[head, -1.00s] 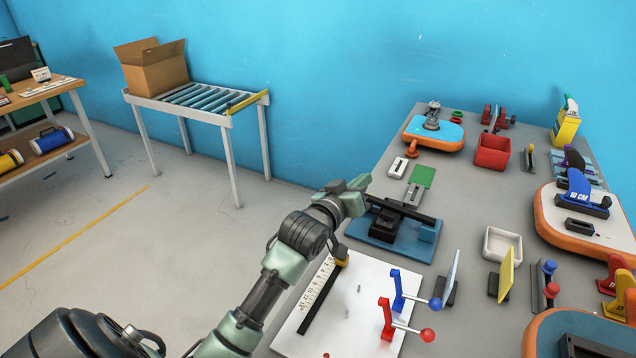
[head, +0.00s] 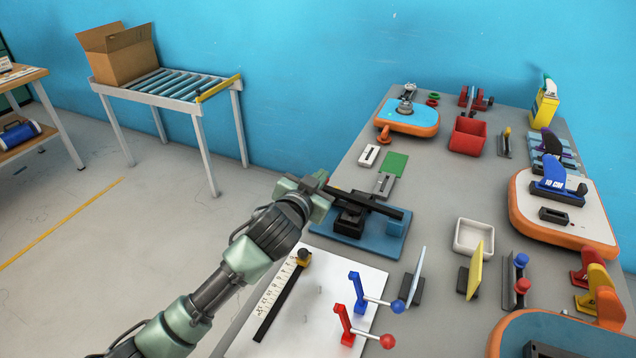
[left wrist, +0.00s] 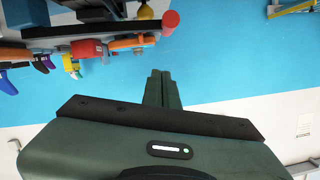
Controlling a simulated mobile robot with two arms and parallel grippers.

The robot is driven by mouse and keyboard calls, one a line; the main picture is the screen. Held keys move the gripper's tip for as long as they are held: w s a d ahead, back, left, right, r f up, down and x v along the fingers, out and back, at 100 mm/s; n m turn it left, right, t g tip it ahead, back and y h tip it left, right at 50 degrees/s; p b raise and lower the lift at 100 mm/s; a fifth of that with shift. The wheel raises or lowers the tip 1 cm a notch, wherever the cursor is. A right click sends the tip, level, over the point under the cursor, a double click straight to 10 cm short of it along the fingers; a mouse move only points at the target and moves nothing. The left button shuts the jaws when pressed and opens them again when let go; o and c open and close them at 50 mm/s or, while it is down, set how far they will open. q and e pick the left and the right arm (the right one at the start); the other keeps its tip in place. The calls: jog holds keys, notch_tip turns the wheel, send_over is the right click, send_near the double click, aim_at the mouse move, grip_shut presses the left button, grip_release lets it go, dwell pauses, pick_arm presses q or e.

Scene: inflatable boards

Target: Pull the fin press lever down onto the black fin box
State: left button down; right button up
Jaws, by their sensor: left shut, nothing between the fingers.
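The fin press stands on a blue base (head: 395,228) near the table's left edge in the head view. Its long black lever (head: 375,203) lies nearly level over the black fin box (head: 350,222); I cannot tell if they touch. A red tip at the lever's left end is partly hidden by my gripper. My left gripper (head: 322,184) is at that left end. In the left wrist view its fingers (left wrist: 159,88) are shut and empty, apart in the picture from a red cylindrical knob (left wrist: 170,20), which looks like the lever's tip. My right gripper is out of view.
A white board (head: 330,310) with a ruler and blue and red levers lies in front of the press. A green card (head: 394,163), a white tray (head: 474,238) and a red bin (head: 468,136) stand nearby. Open floor is left of the table.

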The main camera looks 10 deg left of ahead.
pick_arm(q)
jog(key=w+f, duration=0.2)
jog(key=f, duration=0.1)
jog(key=w+f, duration=0.1)
jog(key=shift+a+f, duration=0.25)
jog(key=shift+a, duration=0.15)
jog(key=shift+w, duration=0.1)
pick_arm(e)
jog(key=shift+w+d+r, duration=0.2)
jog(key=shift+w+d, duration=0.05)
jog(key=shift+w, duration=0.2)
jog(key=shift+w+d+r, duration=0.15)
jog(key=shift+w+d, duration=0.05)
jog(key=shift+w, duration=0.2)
pick_arm(q)
notch_tip(320, 180, down, 2)
jog(key=shift+a+n, duration=0.15)
jog(key=shift+n, duration=0.35)
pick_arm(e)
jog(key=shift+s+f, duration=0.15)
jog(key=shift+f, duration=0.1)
